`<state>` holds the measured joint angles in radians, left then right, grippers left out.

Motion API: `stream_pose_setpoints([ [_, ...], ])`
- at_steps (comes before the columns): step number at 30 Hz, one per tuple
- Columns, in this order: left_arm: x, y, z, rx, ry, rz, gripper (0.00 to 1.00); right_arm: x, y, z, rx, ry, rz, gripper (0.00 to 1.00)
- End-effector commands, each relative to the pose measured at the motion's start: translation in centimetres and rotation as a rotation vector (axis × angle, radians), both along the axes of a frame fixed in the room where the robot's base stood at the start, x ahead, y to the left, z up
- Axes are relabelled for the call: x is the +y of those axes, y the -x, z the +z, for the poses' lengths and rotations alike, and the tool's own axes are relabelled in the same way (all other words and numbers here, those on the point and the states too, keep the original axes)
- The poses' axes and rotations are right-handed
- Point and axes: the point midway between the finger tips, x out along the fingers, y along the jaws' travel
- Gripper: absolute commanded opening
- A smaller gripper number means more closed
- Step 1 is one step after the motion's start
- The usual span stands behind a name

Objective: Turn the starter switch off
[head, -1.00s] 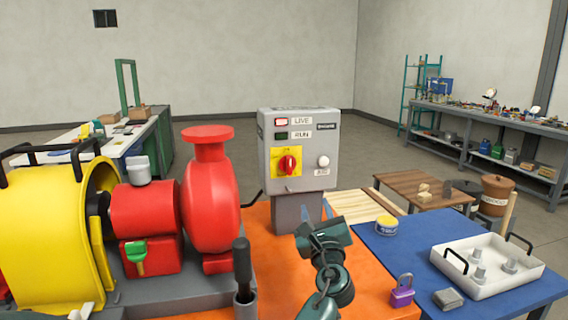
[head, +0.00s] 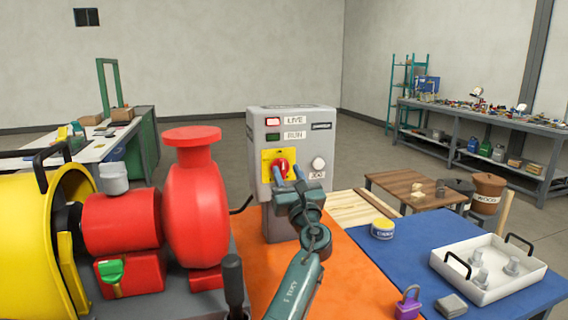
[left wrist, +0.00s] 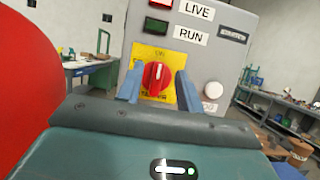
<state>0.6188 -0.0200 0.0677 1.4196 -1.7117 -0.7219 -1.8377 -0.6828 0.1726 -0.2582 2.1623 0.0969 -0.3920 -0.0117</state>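The starter switch is a red rotary knob (head: 281,168) on a yellow plate (head: 268,156), on the front of a grey control box (head: 325,150). In the left wrist view the red knob (left wrist: 156,78) has its handle close to upright, near the ON mark at the plate's top. My left gripper (head: 287,174) is in front of the knob. In the left wrist view the gripper's blue fingers (left wrist: 156,88) are spread to either side of the knob, with visible gaps. The LIVE lamp (left wrist: 161,4) is red; the RUN lamp (left wrist: 156,25) is dark green. My right gripper is not seen.
A red pump (head: 195,205) and yellow guard (head: 40,240) stand left of the box. A white button (head: 318,164) is right of the knob. A purple padlock (head: 408,303), a tin (head: 382,229) and a white tray (head: 490,268) are at right.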

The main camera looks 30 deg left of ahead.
Motion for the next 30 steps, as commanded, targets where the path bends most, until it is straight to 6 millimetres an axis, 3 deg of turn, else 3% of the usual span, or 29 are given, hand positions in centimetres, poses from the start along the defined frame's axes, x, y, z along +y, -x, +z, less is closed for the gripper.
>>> stream_pose_setpoints([
  [6,2.1,-1.8,1.2,0.000,0.000,0.000,0.36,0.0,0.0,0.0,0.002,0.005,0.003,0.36],
  [18,2.6,-2.3,1.4,0.000,0.000,-0.001,0.36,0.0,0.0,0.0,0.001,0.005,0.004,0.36],
  [30,2.6,-2.3,1.3,0.002,0.001,-0.001,0.04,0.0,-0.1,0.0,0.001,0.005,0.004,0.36],
])
